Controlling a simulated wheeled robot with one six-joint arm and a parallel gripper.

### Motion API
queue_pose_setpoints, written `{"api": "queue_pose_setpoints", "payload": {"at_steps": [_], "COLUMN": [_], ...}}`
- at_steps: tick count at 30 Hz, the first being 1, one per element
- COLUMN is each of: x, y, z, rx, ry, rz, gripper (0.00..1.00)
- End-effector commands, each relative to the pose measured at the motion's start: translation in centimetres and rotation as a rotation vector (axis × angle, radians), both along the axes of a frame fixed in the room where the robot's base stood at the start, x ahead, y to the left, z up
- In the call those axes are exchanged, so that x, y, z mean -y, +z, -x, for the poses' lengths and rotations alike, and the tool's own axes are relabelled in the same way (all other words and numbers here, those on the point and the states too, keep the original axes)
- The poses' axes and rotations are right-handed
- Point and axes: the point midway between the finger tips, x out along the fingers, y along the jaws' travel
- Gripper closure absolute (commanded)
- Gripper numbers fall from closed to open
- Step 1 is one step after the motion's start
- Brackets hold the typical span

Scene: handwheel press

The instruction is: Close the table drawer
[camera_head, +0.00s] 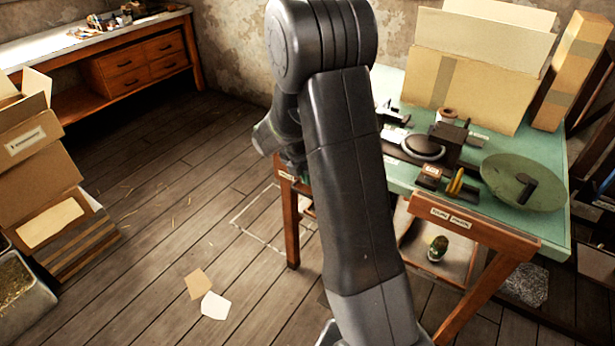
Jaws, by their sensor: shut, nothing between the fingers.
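The work table has a green top (540,150) and a wooden front rail with paper labels (458,218) at the right. My dark arm crosses the middle of the picture and hides much of the table front. My wrist bends down left of the table front; the fingers are hidden.
On the table stand a handwheel press (425,147), a round green plate (522,182) and a large cardboard box (470,85). Stacked boxes (40,160) are at the left, a workbench (140,62) behind. Two paper sheets (213,305) lie on the open floor.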

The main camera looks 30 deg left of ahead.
Motion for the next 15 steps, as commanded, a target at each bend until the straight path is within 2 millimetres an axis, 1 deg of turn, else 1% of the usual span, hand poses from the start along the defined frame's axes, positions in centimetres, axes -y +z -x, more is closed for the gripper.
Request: {"api": "queue_pose_setpoints", "payload": {"at_steps": [1,9,12,15], "x": [0.0,-0.1,-0.1,0.3], "y": [1.4,5.1,5.8,5.8], "z": [0.3,1.3,1.6,2.2], "rx": [0.000,0.000,0.000,0.007], "ry": [0.000,-0.008,-0.010,-0.011], "rz": [0.000,0.001,0.000,0.004], "gripper": [1.00,1.00,1.00,1.00]}}
